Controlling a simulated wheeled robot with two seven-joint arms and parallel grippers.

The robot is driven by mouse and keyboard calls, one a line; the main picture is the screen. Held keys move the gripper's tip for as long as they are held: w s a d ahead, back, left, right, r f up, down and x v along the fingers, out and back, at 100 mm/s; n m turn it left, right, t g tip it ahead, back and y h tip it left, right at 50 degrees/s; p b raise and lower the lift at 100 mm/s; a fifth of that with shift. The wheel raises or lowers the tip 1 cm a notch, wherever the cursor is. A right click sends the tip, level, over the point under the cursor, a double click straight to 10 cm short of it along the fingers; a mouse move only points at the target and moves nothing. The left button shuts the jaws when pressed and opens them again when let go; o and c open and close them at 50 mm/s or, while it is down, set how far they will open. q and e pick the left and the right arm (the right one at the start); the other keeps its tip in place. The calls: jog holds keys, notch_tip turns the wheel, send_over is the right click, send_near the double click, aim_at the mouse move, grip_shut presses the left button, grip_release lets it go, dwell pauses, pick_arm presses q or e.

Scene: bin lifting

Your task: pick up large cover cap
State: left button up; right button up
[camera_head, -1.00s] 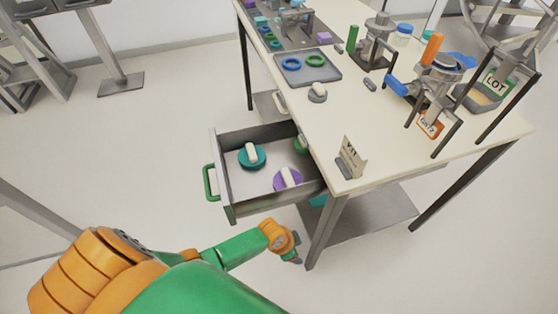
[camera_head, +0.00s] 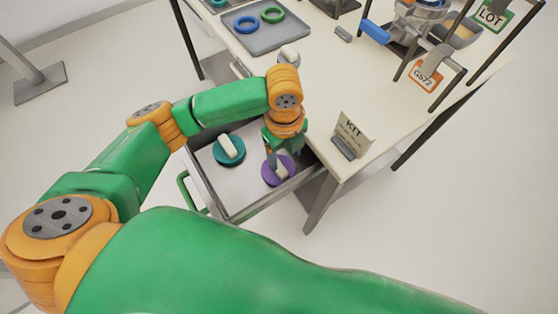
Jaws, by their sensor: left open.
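Two round cover caps with white grips lie in the open drawer (camera_head: 226,183): a teal cap (camera_head: 238,156) on the left and a purple cap (camera_head: 271,178) on the right. Which one counts as the large cover cap I cannot tell. My left gripper (camera_head: 276,162) points down over the drawer, open, with its fingers at the purple cap's white grip. Whether they touch it is too small to tell. The gripper and wrist hide part of the purple cap and the drawer behind it. My right gripper is out of view.
The drawer's green handle (camera_head: 190,192) faces left. On the table above are a KIT sign (camera_head: 353,134), a grey cap (camera_head: 289,57) behind my wrist, and a grey tray (camera_head: 262,42) with a blue and a green ring. The table edge and leg stand right of the drawer.

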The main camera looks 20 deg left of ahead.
aim_at(279, 166)
pick_arm(q)
jog(key=shift+w+a+f, duration=0.35)
jog(key=shift+w+a, duration=0.1)
jog(key=shift+a, duration=0.1)
jog(key=shift+w+a+f, duration=0.1)
jog(key=shift+a+f, duration=0.05)
jog(key=shift+f, duration=0.15)
jog(key=f, duration=0.5)
jog(key=shift+s+a+f, duration=0.15)
jog(key=shift+s+f, duration=0.1)
jog(key=shift+s, duration=0.15)
jog(key=shift+w+f, duration=0.1)
jog(key=shift+f, duration=0.15)
grip_shut()
